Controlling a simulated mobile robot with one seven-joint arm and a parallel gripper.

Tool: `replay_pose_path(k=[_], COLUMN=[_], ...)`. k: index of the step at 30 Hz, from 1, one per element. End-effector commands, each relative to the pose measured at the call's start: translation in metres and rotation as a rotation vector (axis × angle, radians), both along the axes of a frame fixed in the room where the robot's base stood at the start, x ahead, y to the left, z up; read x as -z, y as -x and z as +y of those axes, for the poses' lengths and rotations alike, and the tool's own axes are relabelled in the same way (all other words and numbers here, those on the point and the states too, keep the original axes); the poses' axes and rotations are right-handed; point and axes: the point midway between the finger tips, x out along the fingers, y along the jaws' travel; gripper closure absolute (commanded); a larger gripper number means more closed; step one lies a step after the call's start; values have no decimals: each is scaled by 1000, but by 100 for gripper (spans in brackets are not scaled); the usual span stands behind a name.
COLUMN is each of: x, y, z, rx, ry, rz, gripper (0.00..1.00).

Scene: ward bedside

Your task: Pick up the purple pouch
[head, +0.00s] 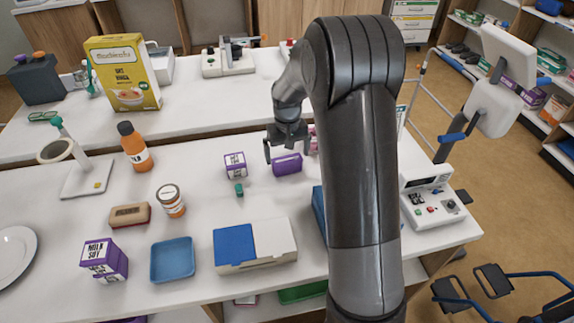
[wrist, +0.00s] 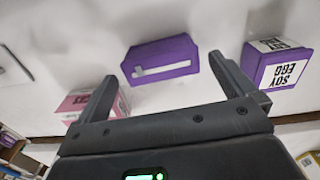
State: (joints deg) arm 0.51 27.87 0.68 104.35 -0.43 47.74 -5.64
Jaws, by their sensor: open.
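The purple pouch (head: 287,164) lies on the white table in the head view, just left of my arm. In the wrist view the pouch (wrist: 160,59) shows a white strip on its face, lying beyond and between the fingertips. My gripper (head: 286,152) is open and empty, at the pouch and seemingly above it in the head view. In the wrist view my gripper (wrist: 163,72) has its two fingers spread apart, one toward each side of the pouch. I see no contact with the pouch.
A purple and white box (head: 235,165) stands left of the pouch; it shows at the right in the wrist view (wrist: 278,64). A pink box (wrist: 92,100) is near the other finger. A small green item (head: 239,189) and a blue-and-white case (head: 255,245) lie nearer me.

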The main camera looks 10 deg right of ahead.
Motion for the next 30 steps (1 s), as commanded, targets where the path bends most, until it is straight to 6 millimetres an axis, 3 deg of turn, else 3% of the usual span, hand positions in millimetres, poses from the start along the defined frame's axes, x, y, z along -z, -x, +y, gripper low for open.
replay_pose_path(k=[10, 18, 30], x=[46, 49, 49], y=[-6, -6, -6], z=[0, 0, 0], rx=[0, 0, 0], ry=[0, 0, 0], rz=[2, -1, 0], gripper=[0, 1, 33])
